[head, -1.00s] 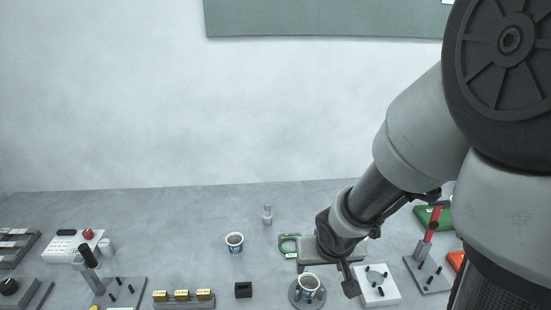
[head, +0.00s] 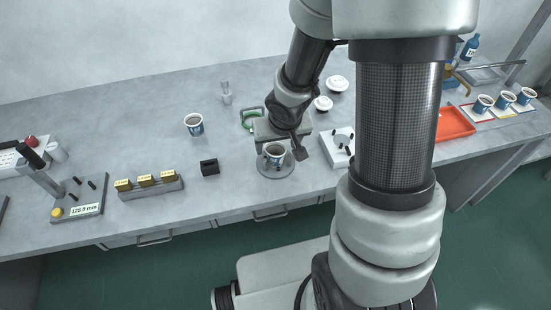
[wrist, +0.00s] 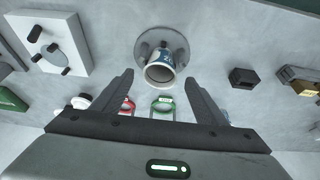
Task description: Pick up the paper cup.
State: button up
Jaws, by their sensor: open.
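A white paper cup with blue print (head: 274,151) stands on a round grey base near the front of the bench. My gripper (head: 284,136) is just behind it, low over the bench, with one finger showing to the cup's right. In the wrist view my open fingers (wrist: 159,78) point toward the same cup (wrist: 164,62), which lies between their lines, around and just past the tips. Nothing is held. I cannot tell if a finger touches the cup.
A small black block (head: 209,167) and a rack of yellow blocks (head: 148,187) are left of the cup. A white plate with pegs (head: 338,147) is close on the right. A glass piece (head: 226,93) stands behind. An orange tray (head: 456,123) and several cups are farther right.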

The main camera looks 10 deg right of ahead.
aim_at(276, 148)
jog(key=b+x, duration=0.1)
jog(key=x, duration=0.3)
jog(key=c, duration=1.1)
jog(key=shift+o, duration=0.2)
jog(key=shift+r, duration=0.1)
